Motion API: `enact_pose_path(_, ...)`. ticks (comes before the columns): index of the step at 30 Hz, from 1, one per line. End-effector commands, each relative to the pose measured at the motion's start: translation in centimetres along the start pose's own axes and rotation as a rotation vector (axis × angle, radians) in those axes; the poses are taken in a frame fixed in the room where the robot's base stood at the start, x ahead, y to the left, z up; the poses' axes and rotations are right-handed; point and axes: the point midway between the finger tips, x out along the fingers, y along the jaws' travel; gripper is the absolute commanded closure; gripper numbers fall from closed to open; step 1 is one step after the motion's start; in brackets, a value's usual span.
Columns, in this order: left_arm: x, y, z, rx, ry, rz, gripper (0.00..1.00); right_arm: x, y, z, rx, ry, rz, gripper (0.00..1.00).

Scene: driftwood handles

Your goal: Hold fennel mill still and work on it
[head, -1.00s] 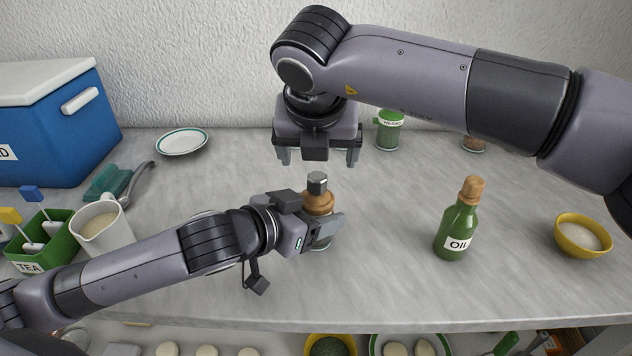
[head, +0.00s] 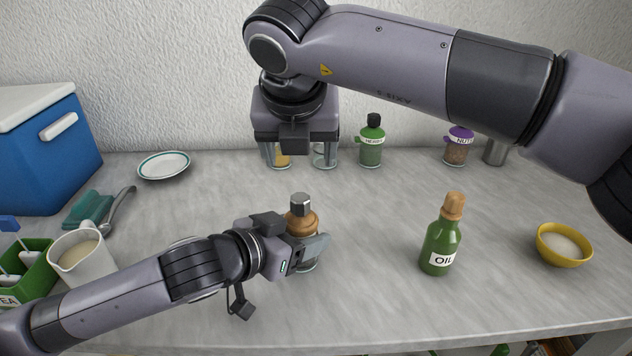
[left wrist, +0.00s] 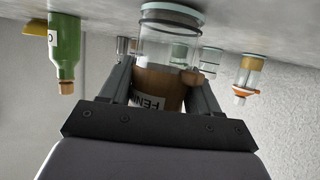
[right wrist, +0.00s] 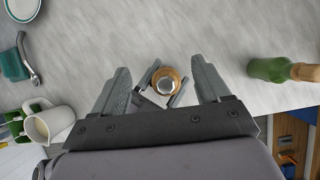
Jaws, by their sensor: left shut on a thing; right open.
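The fennel mill (head: 301,214) stands upright on the counter, with a wooden upper body and a grey metal cap on top. In the left wrist view the mill (left wrist: 157,82) shows part of a "FENN" label and a clear glass part. My left gripper (head: 308,250) is shut on the mill's body from the left side. My right gripper (head: 296,150) is open and empty, above and apart from the mill. In the right wrist view the mill's cap (right wrist: 165,85) shows between the open fingers, seen from above.
A green oil bottle (head: 441,240) and a yellow bowl (head: 564,246) stand to the right. Jars, including a green one (head: 371,145) and one with a purple lid (head: 457,148), line the back wall. A jug (head: 82,260), plate (head: 163,165) and blue cooler (head: 40,150) are left.

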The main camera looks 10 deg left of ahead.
Motion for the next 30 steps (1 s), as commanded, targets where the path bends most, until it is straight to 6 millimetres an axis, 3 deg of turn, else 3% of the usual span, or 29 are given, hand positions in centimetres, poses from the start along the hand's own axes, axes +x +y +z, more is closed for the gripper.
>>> enact_pose_path(10,0.0,0.0,-0.1,0.0,0.002,0.0,0.77,-3.6,0.0,-1.7,-0.018,0.202,0.007,0.28)
enact_pose_path(14,0.0,0.0,-0.1,0.001,0.002,0.0,0.77,-4.0,0.0,-2.3,-0.029,0.247,0.013,0.28)
enact_pose_path(30,0.0,0.0,-0.1,0.0,0.002,0.0,0.77,2.8,0.0,-4.0,-0.03,0.251,0.012,0.28)
